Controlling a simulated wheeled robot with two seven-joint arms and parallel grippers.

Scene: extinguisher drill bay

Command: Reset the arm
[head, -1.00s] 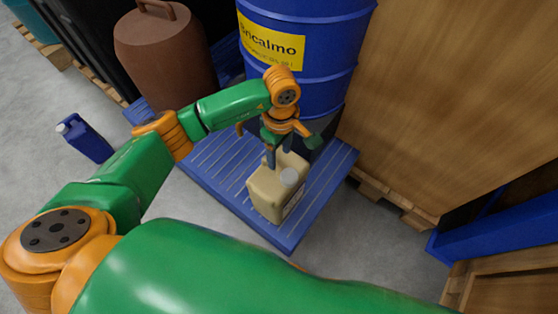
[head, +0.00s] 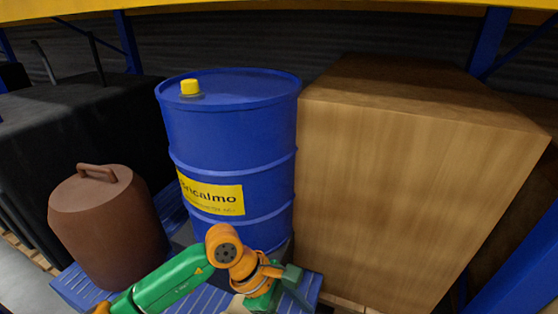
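My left arm comes in from the bottom left, and the body of my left gripper (head: 262,300) shows at the bottom edge in front of the blue drum. Its fingertips are below the frame, so its grip is hidden. A small piece of the beige canister (head: 237,304) shows beside the gripper; the rest of it is cut off by the frame. My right gripper is not in view.
A blue drum (head: 230,135) with a yellow label and yellow cap stands on a blue pallet (head: 82,288). A brown lidded container (head: 108,230) stands left. A large wooden crate (head: 400,180) blocks the right. Dark boxes (head: 80,130) stand behind left.

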